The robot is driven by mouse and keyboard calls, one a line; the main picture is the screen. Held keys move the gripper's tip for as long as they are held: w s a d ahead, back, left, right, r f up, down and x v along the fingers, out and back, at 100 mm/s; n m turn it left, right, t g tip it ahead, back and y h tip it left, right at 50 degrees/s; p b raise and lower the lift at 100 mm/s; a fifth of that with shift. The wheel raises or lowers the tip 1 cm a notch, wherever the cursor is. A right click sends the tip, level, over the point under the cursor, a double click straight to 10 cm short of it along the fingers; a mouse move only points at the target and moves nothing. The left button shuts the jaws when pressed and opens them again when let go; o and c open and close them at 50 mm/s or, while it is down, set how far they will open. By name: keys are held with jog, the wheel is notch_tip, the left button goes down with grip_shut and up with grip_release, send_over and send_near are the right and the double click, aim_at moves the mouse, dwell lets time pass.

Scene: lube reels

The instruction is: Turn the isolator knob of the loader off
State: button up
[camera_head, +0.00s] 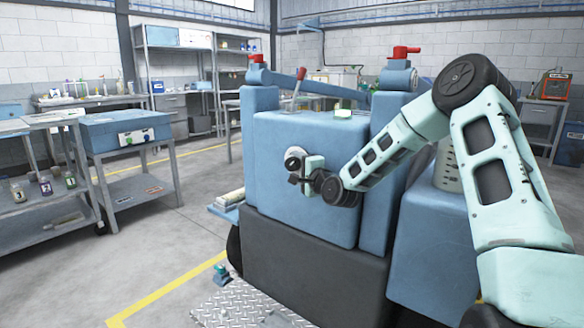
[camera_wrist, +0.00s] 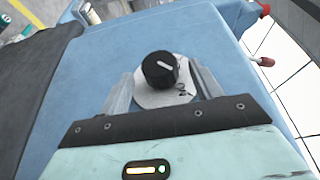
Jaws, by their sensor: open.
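The isolator knob (camera_wrist: 160,69) is black with a white pointer line on its face. It sits on a round pale plate (camera_wrist: 165,97) on the blue loader (camera_head: 275,205). Dark marks show on the plate in the wrist view, too small to read. My gripper (camera_wrist: 160,72) is open, with one finger to the left of the knob and one to the right. Gaps show between the knob and both fingers. In the head view my gripper (camera_head: 303,170) is at the loader's blue face and partly covers the plate (camera_head: 294,152).
Two red-handled fittings (camera_head: 405,52) top the loader's posts. A workbench with a blue cabinet (camera_head: 125,130) stands to the left. Open floor lies between it and the loader.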

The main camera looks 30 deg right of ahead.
aim_at(296, 166)
jog(key=shift+w+d, duration=0.1)
jog(key=shift+w, duration=1.7)
jog(key=c, duration=1)
